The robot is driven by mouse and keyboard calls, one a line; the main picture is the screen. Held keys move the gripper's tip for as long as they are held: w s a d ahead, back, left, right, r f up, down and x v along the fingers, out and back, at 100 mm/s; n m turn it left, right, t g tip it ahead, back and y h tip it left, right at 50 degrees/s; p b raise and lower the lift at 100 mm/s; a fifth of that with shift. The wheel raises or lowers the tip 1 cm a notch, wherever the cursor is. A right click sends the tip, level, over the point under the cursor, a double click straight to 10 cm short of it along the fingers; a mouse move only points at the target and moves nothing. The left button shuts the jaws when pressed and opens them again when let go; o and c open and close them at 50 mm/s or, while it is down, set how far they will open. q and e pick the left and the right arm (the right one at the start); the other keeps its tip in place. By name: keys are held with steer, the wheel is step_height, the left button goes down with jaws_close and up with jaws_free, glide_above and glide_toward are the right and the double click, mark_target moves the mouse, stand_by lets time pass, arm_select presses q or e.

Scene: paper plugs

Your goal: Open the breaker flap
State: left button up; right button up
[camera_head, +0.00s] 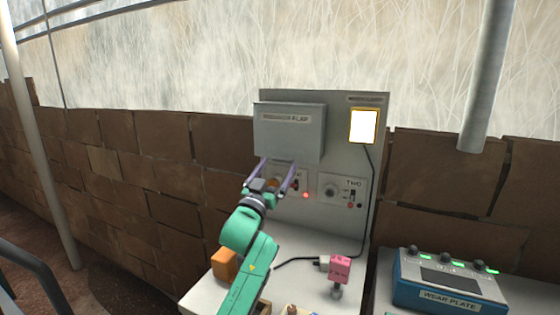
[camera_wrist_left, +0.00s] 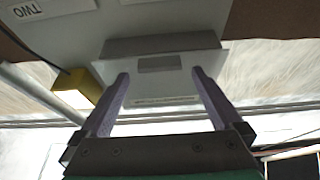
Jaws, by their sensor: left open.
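The breaker flap (camera_head: 289,142) is a grey, labelled cover on the upper left of a grey panel (camera_head: 345,222). It hangs down and stands out from the panel; I cannot tell whether it is slightly ajar. My left gripper (camera_head: 278,164) is open, its two purple fingers pointing up at the flap's lower edge. In the left wrist view the spread fingers (camera_wrist_left: 160,76) overlap the pale flap area (camera_wrist_left: 160,80), with nothing visibly gripped between them. Contact with the flap cannot be told. My right gripper is out of view.
Below the flap are a knob (camera_head: 330,191), a switch and a red light. A lit yellow-framed lamp (camera_head: 363,126) is at upper right, with a cable hanging down. A pink block (camera_head: 340,269), an orange block (camera_head: 224,264) and a blue device (camera_head: 449,285) are nearby.

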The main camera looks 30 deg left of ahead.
arm_select(q)
steer(key=shift+x, duration=0.85)
steer(key=shift+w+f, duration=0.1)
steer(key=shift+w, duration=0.15)
steer(key=shift+s, duration=0.1)
steer(key=shift+c, duration=1.2)
jaws_close()
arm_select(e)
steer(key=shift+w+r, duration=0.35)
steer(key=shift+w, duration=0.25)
